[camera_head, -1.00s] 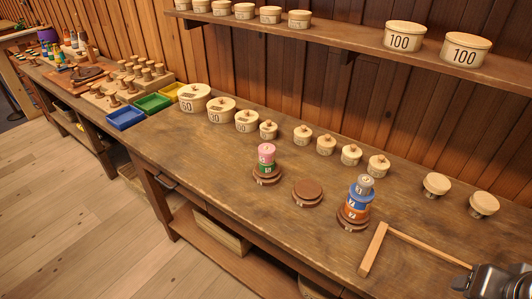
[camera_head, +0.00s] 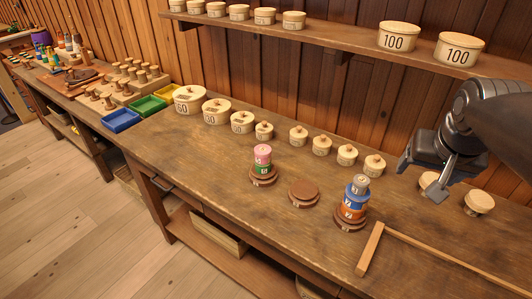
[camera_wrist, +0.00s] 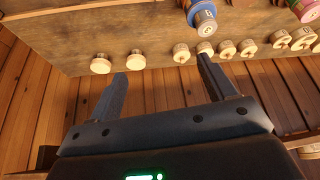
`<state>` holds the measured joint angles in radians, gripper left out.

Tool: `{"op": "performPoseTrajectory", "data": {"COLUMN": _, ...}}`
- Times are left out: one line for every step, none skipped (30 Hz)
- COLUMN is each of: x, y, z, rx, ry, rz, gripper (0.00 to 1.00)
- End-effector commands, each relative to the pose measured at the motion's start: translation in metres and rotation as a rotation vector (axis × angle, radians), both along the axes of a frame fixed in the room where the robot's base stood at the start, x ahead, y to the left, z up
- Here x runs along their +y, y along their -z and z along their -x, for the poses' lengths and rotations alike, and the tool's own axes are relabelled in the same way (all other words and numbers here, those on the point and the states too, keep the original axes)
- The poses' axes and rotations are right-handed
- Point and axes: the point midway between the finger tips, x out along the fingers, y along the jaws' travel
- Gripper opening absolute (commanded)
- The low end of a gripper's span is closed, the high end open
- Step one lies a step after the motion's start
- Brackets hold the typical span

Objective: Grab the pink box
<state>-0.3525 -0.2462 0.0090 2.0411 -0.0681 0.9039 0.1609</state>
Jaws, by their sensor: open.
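The pink box (camera_head: 262,153) is a small pink cylinder on top of a green one, stacked on a round brown base left of the middle of the table. In the wrist view part of the pink piece (camera_wrist: 303,10) shows at the top right corner. My gripper (camera_head: 437,190) is open and empty, above the right part of the table, far to the right of the pink box. In the wrist view its two fingers (camera_wrist: 160,68) stand wide apart with nothing between them.
A blue and orange stack (camera_head: 354,202) with a grey top stands between my gripper and the pink box. An empty brown base (camera_head: 303,193) lies between the stacks. Several lidded wooden boxes (camera_head: 321,146) line the back. A wooden bar frame (camera_head: 370,249) lies at front right.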

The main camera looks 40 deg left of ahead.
Motion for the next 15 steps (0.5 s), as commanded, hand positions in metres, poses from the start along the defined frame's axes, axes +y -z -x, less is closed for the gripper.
{"op": "performPoseTrajectory", "data": {"x": 0.023, "y": 0.001, "z": -0.014, "rx": 0.008, "ry": -0.029, "rz": 0.002, "gripper": 0.76}}
{"op": "performPoseTrajectory", "data": {"x": 0.036, "y": 0.002, "z": -0.021, "rx": 0.011, "ry": -0.043, "rz": 0.003, "gripper": 0.76}}
{"op": "performPoseTrajectory", "data": {"x": 0.053, "y": 0.002, "z": -0.03, "rx": 0.013, "ry": -0.059, "rz": 0.003, "gripper": 0.76}}
{"op": "performPoseTrajectory", "data": {"x": 0.066, "y": 0.004, "z": -0.036, "rx": 0.015, "ry": -0.072, "rz": 0.005, "gripper": 0.76}}
{"op": "performPoseTrajectory", "data": {"x": 0.079, "y": 0.005, "z": -0.042, "rx": 0.017, "ry": -0.085, "rz": 0.006, "gripper": 0.76}}
{"op": "performPoseTrajectory", "data": {"x": 0.098, "y": 0.007, "z": -0.049, "rx": 0.02, "ry": -0.102, "rz": 0.007, "gripper": 0.76}}
{"op": "performPoseTrajectory", "data": {"x": 0.111, "y": 0.009, "z": -0.055, "rx": 0.022, "ry": -0.115, "rz": 0.008, "gripper": 0.76}}
{"op": "performPoseTrajectory", "data": {"x": 0.126, "y": 0.011, "z": -0.059, "rx": 0.024, "ry": -0.128, "rz": 0.008, "gripper": 0.76}}
{"op": "performPoseTrajectory", "data": {"x": 0.146, "y": 0.015, "z": -0.065, "rx": 0.026, "ry": -0.145, "rz": 0.009, "gripper": 0.76}}
{"op": "performPoseTrajectory", "data": {"x": 0.161, "y": 0.018, "z": -0.068, "rx": 0.028, "ry": -0.158, "rz": 0.009, "gripper": 0.76}}
{"op": "performPoseTrajectory", "data": {"x": 0.176, "y": 0.022, "z": -0.072, "rx": 0.029, "ry": -0.171, "rz": 0.01, "gripper": 0.76}}
{"op": "performPoseTrajectory", "data": {"x": 0.196, "y": 0.027, "z": -0.075, "rx": 0.032, "ry": -0.188, "rz": 0.013, "gripper": 0.76}}
{"op": "performPoseTrajectory", "data": {"x": 0.212, "y": 0.031, "z": -0.077, "rx": 0.034, "ry": -0.2, "rz": 0.013, "gripper": 0.76}}
{"op": "performPoseTrajectory", "data": {"x": 0.227, "y": 0.036, "z": -0.079, "rx": 0.035, "ry": -0.213, "rz": 0.014, "gripper": 0.76}}
{"op": "performPoseTrajectory", "data": {"x": 0.249, "y": 0.042, "z": -0.08, "rx": 0.037, "ry": -0.231, "rz": 0.015, "gripper": 0.76}}
